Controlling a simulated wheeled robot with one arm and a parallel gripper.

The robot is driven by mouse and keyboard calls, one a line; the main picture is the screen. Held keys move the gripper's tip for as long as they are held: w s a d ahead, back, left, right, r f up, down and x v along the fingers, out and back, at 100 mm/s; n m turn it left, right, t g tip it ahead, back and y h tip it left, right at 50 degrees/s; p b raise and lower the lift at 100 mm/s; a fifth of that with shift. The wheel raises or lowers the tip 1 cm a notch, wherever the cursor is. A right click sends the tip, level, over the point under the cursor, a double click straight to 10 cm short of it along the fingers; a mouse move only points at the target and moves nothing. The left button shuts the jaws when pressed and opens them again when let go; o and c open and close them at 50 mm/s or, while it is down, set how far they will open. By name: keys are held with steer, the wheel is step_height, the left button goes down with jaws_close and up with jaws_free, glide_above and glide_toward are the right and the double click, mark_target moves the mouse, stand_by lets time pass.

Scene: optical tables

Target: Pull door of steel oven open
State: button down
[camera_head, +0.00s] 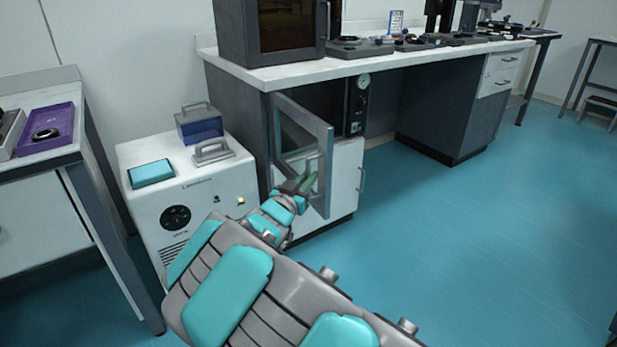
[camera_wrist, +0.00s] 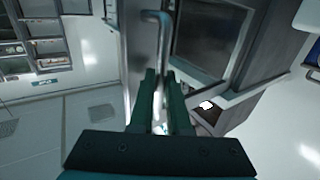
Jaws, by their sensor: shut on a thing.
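The steel oven (camera_head: 356,103) sits under the white bench top, with a gauge on its dark control panel. Its door (camera_head: 326,141), a grey metal frame around a glass pane, stands swung out from the oven, partly open. My gripper (camera_head: 310,180) is at the lower outer part of the door, shut on the door handle. In the wrist view, the handle (camera_wrist: 156,16) is a bent metal bar running down between the two dark green fingers (camera_wrist: 162,90). The gripped part of the bar is mostly hidden by the fingers.
A white box-shaped unit (camera_head: 190,190) stands left of the door, with a blue container (camera_head: 199,128) on top. A side table (camera_head: 40,165) is at far left. Blue floor (camera_head: 440,230) is clear to the right.

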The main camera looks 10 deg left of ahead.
steer(key=c, duration=0.9)
jaws_free()
steer(key=shift+a, duration=0.1)
steer(key=shift+b+v, duration=0.35)
steer(key=shift+v, duration=3.55)
steer(key=d+f+n+g+y, duration=0.2)
steer(key=d+g+y, duration=0.4)
steer(key=d+g, duration=0.15)
steer(key=s+d+f+g, duration=0.1)
steer(key=s+d+g, duration=0.3)
steer(key=s+d, duration=0.4)
steer(key=s+d+f+g+h, duration=0.1)
steer(key=s+d+g, duration=0.3)
steer(key=s, duration=1.4)
steer(key=s+d+f+g+h, duration=0.1)
steer(key=s+d+g, duration=0.3)
steer(key=s+d, duration=0.8)
steer(key=shift+s+d+f+n, duration=0.15)
steer(key=shift+s+f+n, duration=0.2)
steer(key=shift+f, duration=0.25)
